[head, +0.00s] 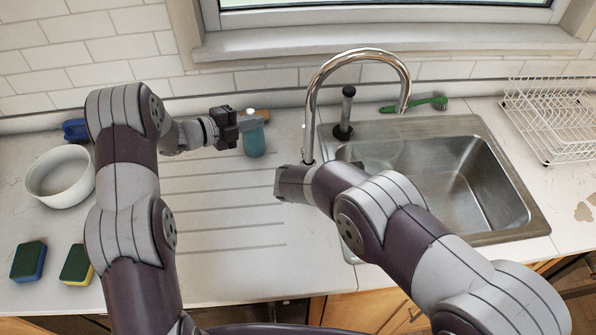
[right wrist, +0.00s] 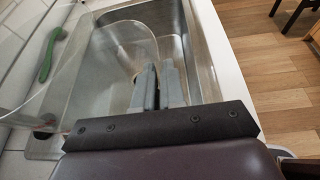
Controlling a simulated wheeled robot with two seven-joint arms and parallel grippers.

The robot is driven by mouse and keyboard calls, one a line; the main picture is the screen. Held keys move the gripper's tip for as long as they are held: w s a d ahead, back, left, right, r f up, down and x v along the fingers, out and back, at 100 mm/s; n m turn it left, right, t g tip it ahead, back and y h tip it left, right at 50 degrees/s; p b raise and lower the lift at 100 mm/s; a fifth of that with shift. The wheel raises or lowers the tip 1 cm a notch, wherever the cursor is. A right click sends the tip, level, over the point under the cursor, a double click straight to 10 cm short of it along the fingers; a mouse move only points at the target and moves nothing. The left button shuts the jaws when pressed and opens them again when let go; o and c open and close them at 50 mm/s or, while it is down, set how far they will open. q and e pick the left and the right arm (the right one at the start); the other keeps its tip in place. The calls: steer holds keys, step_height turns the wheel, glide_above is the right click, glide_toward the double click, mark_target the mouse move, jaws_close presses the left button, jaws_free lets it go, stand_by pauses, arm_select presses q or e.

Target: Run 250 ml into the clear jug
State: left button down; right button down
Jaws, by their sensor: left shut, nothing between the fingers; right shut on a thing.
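The clear jug (head: 388,154) is a faint see-through shape at the left part of the steel sink (head: 495,185), partly behind my right arm. In the right wrist view the jug (right wrist: 100,75) is large and clear-walled, and my right gripper (right wrist: 158,80) is shut on it. No water level can be made out. My right gripper's fingers are hidden in the head view. The chrome tap (head: 360,55) arches over the sink, its spout above the jug's area; no stream shows. My left gripper (head: 262,121) is shut and empty, in front of the teal bottle's top.
The teal bottle (head: 254,142) stands on the grooved counter. A dark upright piece (head: 345,112) and a green brush (head: 420,104) are behind the sink. A white bowl (head: 60,178) and two sponges (head: 28,262) lie left; a white dish rack (head: 550,118) stands right.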

arm_select(q)
steer(key=s+a+f+m+g+h, duration=0.2)
steer(key=s+f+m+g+h, duration=0.35)
steer(key=s+m+g, duration=0.45)
steer(key=s+d, duration=0.1)
steer(key=d, duration=1.3)
steer(key=shift+t, duration=0.4)
steer(key=shift+d, duration=0.1)
steer(key=d+y, duration=0.1)
steer(key=y, duration=0.1)
steer(key=d+y, duration=0.1)
steer(key=y, duration=0.1)
steer(key=d+r+y, duration=0.1)
steer(key=d+y, duration=0.1)
steer(key=shift+w+d+n+y, duration=0.1)
steer(key=shift+w+n+y, duration=0.15)
steer(key=shift+w+n, duration=0.15)
steer(key=shift+w+d+f+g, duration=0.15)
steer(key=shift+d+f, duration=0.1)
steer(key=shift+d, duration=0.35)
steer(key=shift+w+d+f+g, duration=0.1)
steer(key=shift+d+f, duration=0.15)
steer(key=shift+d, duration=0.3)
steer(key=shift+w+d+f+g, duration=0.15)
steer(key=shift+d+f, duration=0.1)
steer(key=shift+d, duration=0.35)
steer(key=shift+d+f, duration=0.1)
